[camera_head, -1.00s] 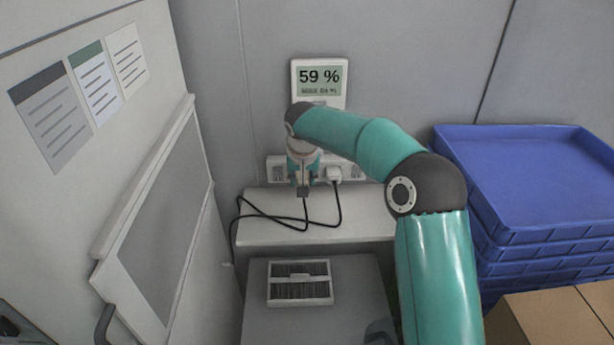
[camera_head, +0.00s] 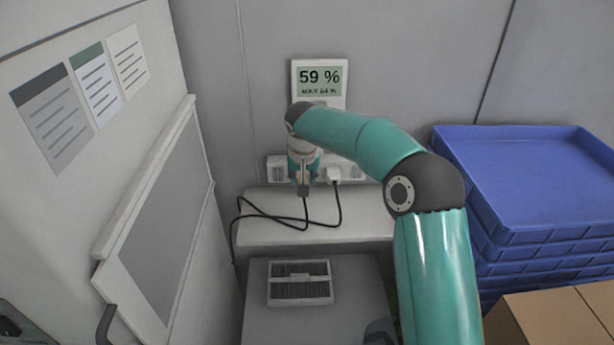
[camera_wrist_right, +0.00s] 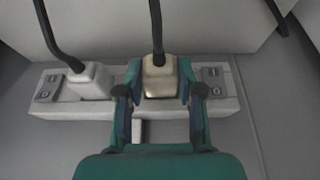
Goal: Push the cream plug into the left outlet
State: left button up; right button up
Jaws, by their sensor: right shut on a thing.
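The cream plug (camera_wrist_right: 160,76) is between the fingers of my right gripper (camera_wrist_right: 160,92) in the right wrist view, with its black cable leading away from its back. In the head view my right gripper (camera_head: 304,184) is at the left part of the white outlet strip (camera_head: 277,169), hiding the plug and the left outlet. The strip (camera_wrist_right: 75,108) also shows behind the plug in the wrist view. I cannot tell how deep the plug sits, or whether it is in. My left gripper is not in view.
A white plug (camera_head: 334,175) with a black cable sits in the strip just right of the gripper. Both cables loop over the light ledge (camera_head: 355,225). A humidity display (camera_head: 320,80) hangs above. Stacked blue trays (camera_head: 530,180) and a cardboard box (camera_head: 550,318) stand at right.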

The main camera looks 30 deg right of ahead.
jog(key=shift+w+d+p, duration=0.2)
jog(key=shift+w+p, duration=0.15)
jog(key=shift+p, duration=0.1)
dwell(0.6)
jog(key=o, duration=1.2)
jog(key=v, duration=1.2)
jog(key=shift+a, duration=0.1)
